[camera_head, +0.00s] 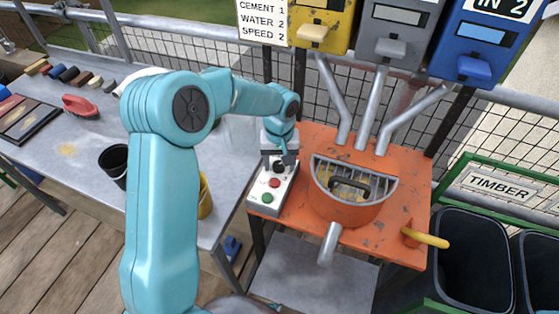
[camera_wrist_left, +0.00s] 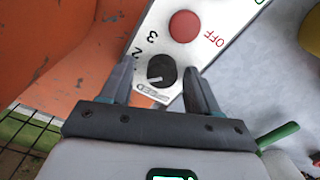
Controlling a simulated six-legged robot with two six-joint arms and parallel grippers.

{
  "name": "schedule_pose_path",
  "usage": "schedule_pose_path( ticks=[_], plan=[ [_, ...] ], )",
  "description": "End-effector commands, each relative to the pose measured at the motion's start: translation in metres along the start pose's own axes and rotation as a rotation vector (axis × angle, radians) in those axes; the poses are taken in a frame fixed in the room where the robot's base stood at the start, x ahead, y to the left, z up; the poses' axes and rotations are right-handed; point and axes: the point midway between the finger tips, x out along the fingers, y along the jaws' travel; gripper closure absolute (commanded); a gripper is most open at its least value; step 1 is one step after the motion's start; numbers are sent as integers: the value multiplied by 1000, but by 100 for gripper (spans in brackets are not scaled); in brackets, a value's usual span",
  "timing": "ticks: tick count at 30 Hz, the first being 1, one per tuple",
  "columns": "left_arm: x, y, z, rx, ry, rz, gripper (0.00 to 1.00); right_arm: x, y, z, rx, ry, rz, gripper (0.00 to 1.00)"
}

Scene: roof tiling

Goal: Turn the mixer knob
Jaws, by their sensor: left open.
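The black mixer knob (camera_wrist_left: 161,71) sits on a white control box, marked SPEED, with a 2 and a 3 showing beside it. A pale pointer mark shows on its face; part of the dial is hidden by a finger. My left gripper (camera_wrist_left: 158,74) is open, one finger on each side of the knob; I cannot tell whether they touch it. In the head view, the left gripper (camera_head: 283,153) is over the upper end of the control box (camera_head: 255,195), with the knob (camera_head: 278,167) just below it. My right gripper is not in view.
A red OFF button (camera_wrist_left: 184,26) is close to the knob, and a green button (camera_head: 267,198) lies further down. The orange mixer drum (camera_head: 345,212) with its grate stands right of the box. A sign (camera_head: 263,20) reads CEMENT 1, WATER 2, SPEED 2.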

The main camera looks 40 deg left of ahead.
Motion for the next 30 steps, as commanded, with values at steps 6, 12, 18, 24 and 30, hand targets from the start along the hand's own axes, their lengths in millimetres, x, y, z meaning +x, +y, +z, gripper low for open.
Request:
schedule_pose_path(
  ticks=[6,12,18,24,30],
  plan=[
    [0,0,0,0,0,-1,78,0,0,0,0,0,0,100],
    [0,0,0,1,0,0,95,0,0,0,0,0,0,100],
    [0,0,0,37,1,0,95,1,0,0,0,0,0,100],
    [0,0,0,147,2,0,95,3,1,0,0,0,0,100],
    [0,0,0,312,2,-1,95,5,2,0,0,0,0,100]
  ],
)
